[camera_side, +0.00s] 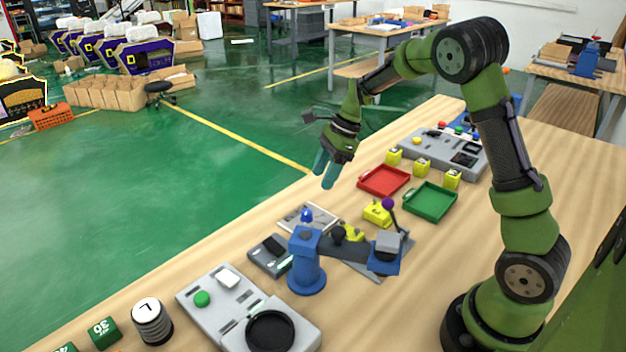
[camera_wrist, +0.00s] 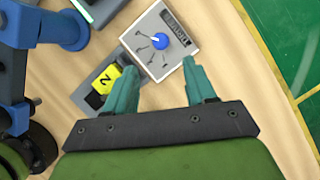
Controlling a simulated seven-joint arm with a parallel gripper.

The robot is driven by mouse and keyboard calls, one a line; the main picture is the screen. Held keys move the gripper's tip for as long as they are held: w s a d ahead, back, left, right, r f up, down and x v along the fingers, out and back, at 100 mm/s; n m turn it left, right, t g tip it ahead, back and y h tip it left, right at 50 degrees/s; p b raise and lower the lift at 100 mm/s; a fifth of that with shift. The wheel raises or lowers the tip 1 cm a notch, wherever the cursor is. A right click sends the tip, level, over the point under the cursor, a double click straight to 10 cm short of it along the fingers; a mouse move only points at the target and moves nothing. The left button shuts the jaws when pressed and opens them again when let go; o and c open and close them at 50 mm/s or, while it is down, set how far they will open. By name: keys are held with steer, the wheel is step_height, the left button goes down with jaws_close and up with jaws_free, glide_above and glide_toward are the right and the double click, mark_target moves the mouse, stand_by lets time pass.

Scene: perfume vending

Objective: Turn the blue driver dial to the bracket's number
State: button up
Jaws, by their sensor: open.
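The blue driver dial (camera_wrist: 160,41) sits on a pale square panel (camera_wrist: 140,36) with dark marks fanned around it and a dark label strip. Its numbers and exact pointer setting are too small to read. The dial also shows in the side view (camera_side: 306,215). A yellow bracket (camera_wrist: 106,79) beside the panel bears one dark character, which looks like a sideways 2. My gripper (camera_wrist: 160,68) is open and empty, its fingertips framing the panel's near edge in the wrist view. In the side view, my gripper (camera_side: 323,177) hangs above the bench, clear of the dial.
A blue arm-like fixture (camera_side: 306,262) stands close to the dial panel. A red tray (camera_side: 383,194), a green tray (camera_side: 431,214) and several yellow blocks lie farther back. A grey panel with a black round recess (camera_side: 270,332) and a white cylinder (camera_side: 152,322) are at the front.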

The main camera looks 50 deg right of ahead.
mark_target(307, 212)
steer(key=x, duration=1)
steer(key=shift+w+a+f, duration=0.1)
steer(key=shift+a+f, duration=0.1)
steer(key=shift+f, duration=0.1)
steer(key=c, duration=1)
